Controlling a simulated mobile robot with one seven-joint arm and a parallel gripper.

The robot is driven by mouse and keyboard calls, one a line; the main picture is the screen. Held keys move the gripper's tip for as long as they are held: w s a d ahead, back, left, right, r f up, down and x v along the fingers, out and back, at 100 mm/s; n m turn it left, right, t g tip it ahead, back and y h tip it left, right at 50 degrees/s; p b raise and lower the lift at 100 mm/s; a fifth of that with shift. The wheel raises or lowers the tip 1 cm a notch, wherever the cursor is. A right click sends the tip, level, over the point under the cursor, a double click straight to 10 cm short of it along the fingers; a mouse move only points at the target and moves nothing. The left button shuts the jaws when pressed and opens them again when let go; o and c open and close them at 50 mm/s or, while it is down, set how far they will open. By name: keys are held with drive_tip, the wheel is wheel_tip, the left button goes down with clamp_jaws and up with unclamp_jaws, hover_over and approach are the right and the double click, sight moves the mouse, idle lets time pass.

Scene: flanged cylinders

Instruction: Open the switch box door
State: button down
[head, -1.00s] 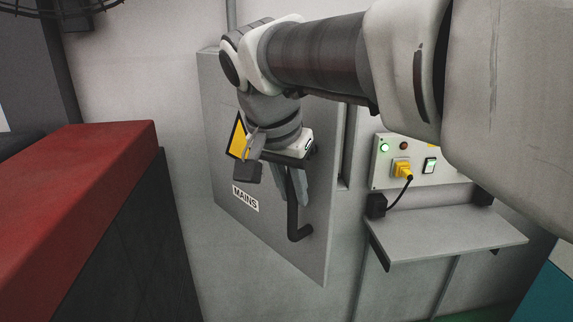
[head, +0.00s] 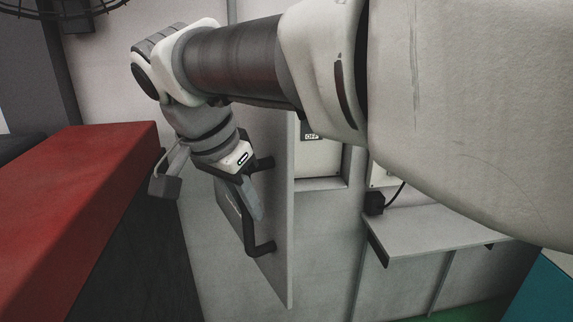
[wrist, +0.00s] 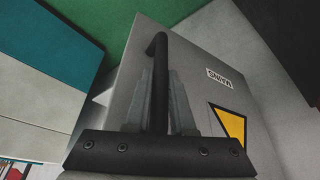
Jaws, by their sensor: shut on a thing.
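The grey switch box door (head: 277,215) stands swung out from the wall, seen nearly edge-on in the head view. Its black bar handle (head: 250,225) is on the outer face. My gripper (head: 254,205) is shut on the handle. In the wrist view the handle (wrist: 158,90) runs up between the two grey fingers (wrist: 163,100) of my gripper. The door (wrist: 205,75) with its MAINS label (wrist: 219,79) and yellow sign (wrist: 230,124) lies behind. The box's pale inside (head: 318,160) shows right of the door, with an OFF tag (head: 311,136); my arm hides its upper part.
A red-topped dark cabinet (head: 80,165) stands at the left, close to my wrist. A grey shelf (head: 430,232) juts from the wall at the right, under a black plug box (head: 374,203) with a cable. A teal block (head: 545,290) is at the lower right.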

drive_tip(key=s+a+p, duration=0.2)
drive_tip(key=s+a, duration=0.1)
drive_tip(key=a, duration=0.7)
drive_tip(key=shift+a, duration=0.4)
drive_tip(key=c, duration=0.8)
unclamp_jaws()
drive_tip(key=shift+w, duration=0.1)
drive_tip(key=shift+o, duration=0.2)
drive_tip(key=p+v, duration=0.2)
drive_tip(key=v, duration=1.5)
drive_tip(key=shift+r+p, duration=0.2)
drive_tip(key=shift+p, duration=0.2)
drive_tip(key=shift+d, duration=0.1)
